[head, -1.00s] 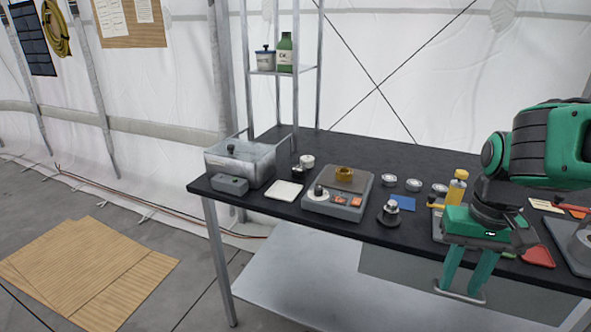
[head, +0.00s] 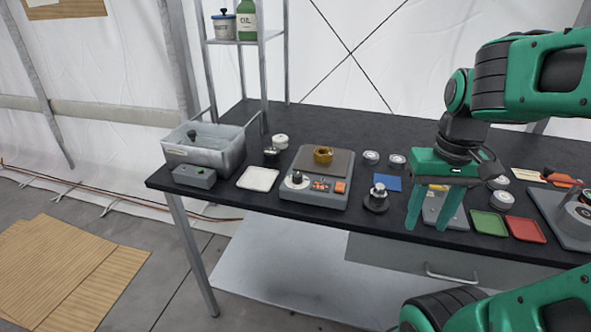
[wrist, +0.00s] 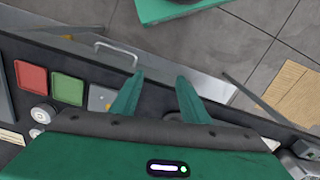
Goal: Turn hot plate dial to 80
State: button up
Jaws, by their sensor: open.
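The hot plate (head: 323,196) is a grey box on the black table, with a dark top plate and a brass ring-shaped part (head: 323,154) on it. Its dial (head: 297,178), a dark knob on a pale round disc, sits at the left of its sloped front, beside orange-red buttons. The dial's setting is too small to read. My gripper (head: 432,222) is open and empty, fingers pointing down, near the table's front edge and well to the right of the hot plate. In the wrist view my fingers (wrist: 153,92) are apart with nothing between them; the dial does not show there.
A dark knobbed piece (head: 376,198) stands between the hot plate and my gripper, by a blue card (head: 387,183). A white tile (head: 258,179) and metal bath (head: 203,152) are to the left. Green (head: 489,222) and red (head: 525,229) trays lie to the right.

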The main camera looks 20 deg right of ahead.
jog(key=w+a+r+n, duration=0.2)
jog(key=w+n, duration=0.1)
jog(key=w, duration=0.4)
jog(key=w+a+r+n, duration=0.3)
jog(key=w+n, duration=0.1)
jog(key=w, duration=0.3)
jog(key=n, duration=0.8)
send_near(297, 174)
notch_tip(297, 174, down, 8)
jog(key=shift+f, duration=0.25)
grip_shut()
